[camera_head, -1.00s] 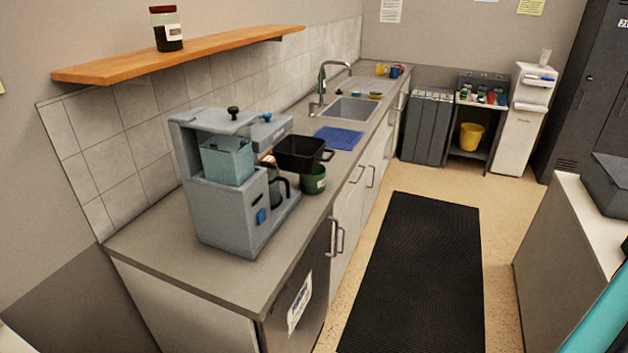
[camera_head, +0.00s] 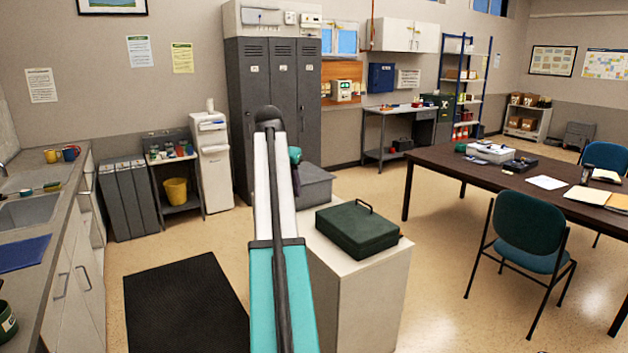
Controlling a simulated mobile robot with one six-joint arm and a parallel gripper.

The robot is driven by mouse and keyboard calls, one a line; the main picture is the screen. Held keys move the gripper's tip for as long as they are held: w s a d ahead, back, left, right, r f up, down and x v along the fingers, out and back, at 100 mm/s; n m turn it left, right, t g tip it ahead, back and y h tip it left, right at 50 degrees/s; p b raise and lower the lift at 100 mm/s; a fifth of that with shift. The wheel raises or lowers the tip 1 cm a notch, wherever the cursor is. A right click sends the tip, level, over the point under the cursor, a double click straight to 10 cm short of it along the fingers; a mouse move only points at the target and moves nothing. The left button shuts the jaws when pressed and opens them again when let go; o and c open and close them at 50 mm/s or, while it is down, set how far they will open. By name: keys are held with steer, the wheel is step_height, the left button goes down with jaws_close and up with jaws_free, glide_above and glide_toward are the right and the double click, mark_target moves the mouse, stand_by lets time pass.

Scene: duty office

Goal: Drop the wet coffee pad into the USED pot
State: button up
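A dark green pot with a pale label (camera_head: 7,325) stands on the counter, cut off by the left edge of the view. Its lettering is too small to read, so I cannot tell if it is the USED pot. I see no wet coffee pad in this view. My arm rises through the middle of the picture, with a small teal and dark part of it showing beside the upper link. My gripper's fingers are not visible, and neither is anything they may hold.
The counter (camera_head: 45,235) runs along the left with a blue cloth (camera_head: 22,253) and a sink (camera_head: 30,211). A black mat (camera_head: 185,305) lies on the floor. A white cabinet with a green case (camera_head: 357,229) stands right of my arm. A table (camera_head: 450,178) and chairs are farther right.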

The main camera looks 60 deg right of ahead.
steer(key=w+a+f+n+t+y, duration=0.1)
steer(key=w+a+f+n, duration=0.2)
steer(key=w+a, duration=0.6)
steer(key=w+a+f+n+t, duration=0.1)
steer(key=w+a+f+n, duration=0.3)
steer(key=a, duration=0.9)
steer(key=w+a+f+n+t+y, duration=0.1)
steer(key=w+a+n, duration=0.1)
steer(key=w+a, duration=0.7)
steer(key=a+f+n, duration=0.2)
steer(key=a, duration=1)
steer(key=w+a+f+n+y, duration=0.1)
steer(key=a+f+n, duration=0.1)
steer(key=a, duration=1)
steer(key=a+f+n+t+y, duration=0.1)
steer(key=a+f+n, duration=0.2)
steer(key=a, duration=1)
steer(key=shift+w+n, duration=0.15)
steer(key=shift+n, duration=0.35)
